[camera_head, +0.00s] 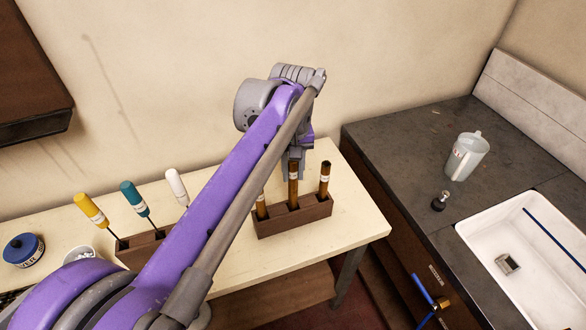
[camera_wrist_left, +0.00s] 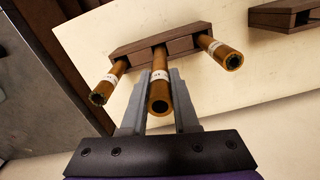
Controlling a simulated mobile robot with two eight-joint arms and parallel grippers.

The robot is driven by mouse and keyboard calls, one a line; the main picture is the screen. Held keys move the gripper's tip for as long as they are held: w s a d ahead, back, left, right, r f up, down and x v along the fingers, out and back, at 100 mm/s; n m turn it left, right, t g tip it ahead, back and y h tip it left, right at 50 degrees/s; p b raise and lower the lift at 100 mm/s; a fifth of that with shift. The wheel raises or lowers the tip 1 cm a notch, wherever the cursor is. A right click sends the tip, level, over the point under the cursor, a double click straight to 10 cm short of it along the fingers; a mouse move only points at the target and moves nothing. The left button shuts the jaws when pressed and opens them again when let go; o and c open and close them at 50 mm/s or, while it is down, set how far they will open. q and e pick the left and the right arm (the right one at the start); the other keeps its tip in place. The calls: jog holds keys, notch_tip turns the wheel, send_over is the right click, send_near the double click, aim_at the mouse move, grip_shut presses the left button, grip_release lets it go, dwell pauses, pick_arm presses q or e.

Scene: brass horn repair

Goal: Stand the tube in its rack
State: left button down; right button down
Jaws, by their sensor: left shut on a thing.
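Three brown tubes with white labels stand in a wooden rack (camera_head: 290,220) on the cream table. The middle tube (camera_head: 293,185) is between the fingers of my left gripper (camera_head: 292,172), which is shut on it. In the left wrist view this tube (camera_wrist_left: 160,95) is held between the two grey fingers (camera_wrist_left: 160,100), its lower end hidden at the middle of the rack (camera_wrist_left: 185,43). I cannot tell how deep it sits. A tube (camera_head: 324,180) stands in the right hole and another (camera_head: 261,205) in the left hole, partly behind my arm. My right gripper is not in view.
A second wooden holder (camera_head: 138,250) has yellow, teal and white-handled tools, left of my arm. A blue round tin (camera_head: 22,250) is at the far left. The dark counter (camera_head: 400,150) at right bears a clear jug (camera_head: 466,156) and a white sink (camera_head: 530,260). The table right of the rack is clear.

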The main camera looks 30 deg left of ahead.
aim_at(293, 183)
pick_arm(q)
jog(key=shift+f+b, duration=1.1)
jog(key=shift+f, duration=1.15)
jog(key=c, duration=0.6)
grip_release()
jog(key=shift+r, duration=0.1)
notch_tip(293, 183, up, 11)
jog(key=p, duration=0.1)
jog(key=shift+f, duration=0.2)
jog(key=s+d+f+m+t, duration=0.2)
jog(key=s+f, duration=0.3)
jog(key=f, duration=0.2)
jog(key=s+d+f+m+t, duration=0.1)
jog(key=s+d+f+m, duration=0.1)
jog(key=s+f, duration=0.3)
jog(key=s+d+f+m+t, duration=0.2)
jog(key=s+f, duration=0.3)
jog(key=f, duration=0.4)
jog(key=shift+s+d+m+t+p, duration=0.2)
jog(key=shift+d+m+t+p, duration=0.15)
jog(key=shift+m, duration=0.35)
